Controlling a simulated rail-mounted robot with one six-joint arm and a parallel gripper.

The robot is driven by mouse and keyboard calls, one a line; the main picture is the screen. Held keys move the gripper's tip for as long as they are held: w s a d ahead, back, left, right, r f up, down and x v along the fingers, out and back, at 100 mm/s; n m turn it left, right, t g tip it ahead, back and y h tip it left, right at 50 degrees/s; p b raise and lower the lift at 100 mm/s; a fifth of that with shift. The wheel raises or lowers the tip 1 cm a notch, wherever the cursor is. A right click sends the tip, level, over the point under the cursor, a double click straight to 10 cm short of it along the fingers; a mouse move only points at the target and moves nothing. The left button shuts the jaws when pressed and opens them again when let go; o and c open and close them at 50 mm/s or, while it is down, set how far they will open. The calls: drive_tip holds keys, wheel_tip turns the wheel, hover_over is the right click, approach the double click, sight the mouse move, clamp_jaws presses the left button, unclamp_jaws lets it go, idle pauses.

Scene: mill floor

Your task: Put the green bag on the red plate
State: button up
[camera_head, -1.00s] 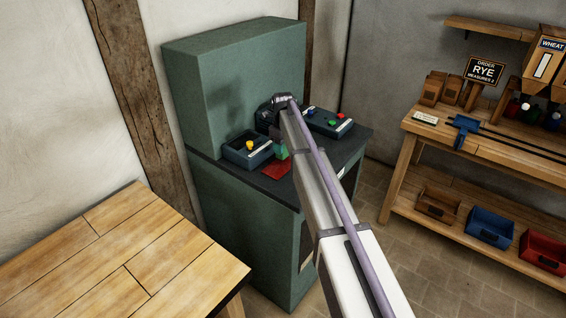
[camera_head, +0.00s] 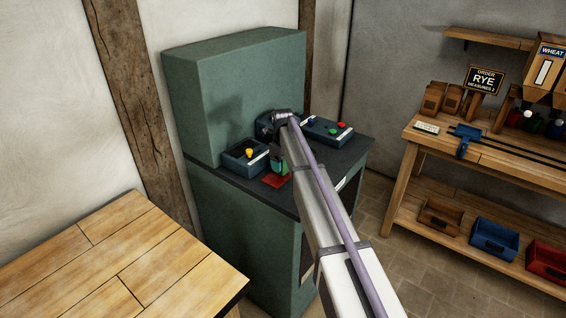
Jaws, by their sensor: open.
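The red plate (camera_head: 275,181) lies flat on the dark top of the green cabinet, near its front edge. The small green bag (camera_head: 281,168) is at the plate's back right part in the picture and overlaps it. I cannot tell surely whether it rests on the plate. My gripper (camera_head: 279,157) points down from the end of my arm, right at the bag. Its jaws are open, with the bag at or between the fingertips. My arm hides part of the plate's surroundings, and the fingers are small and dark.
A dark box with a yellow knob (camera_head: 244,155) stands close left of the plate. A control box with red and green buttons (camera_head: 328,130) stands behind, to the right. The tall green housing (camera_head: 240,85) rises behind. A wooden table (camera_head: 120,265) is at front left, a workbench (camera_head: 500,155) at right.

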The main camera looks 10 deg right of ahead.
wheel_tip(320, 180, up, 13)
drive_tip(key=p, duration=1.2)
drive_tip(key=shift+f+p, duration=0.15)
drive_tip(key=shift+p, duration=0.2)
drive_tip(key=shift+f, duration=0.1)
drive_tip(key=s+n, duration=2.7)
drive_tip(key=s, duration=1.3)
drive_tip(key=shift+n, duration=0.3)
wheel_tip(320, 180, down, 3)
drive_tip(key=b, duration=0.3)
drive_tip(key=shift+f+b, duration=0.2)
drive_tip(key=shift+b, duration=0.1)
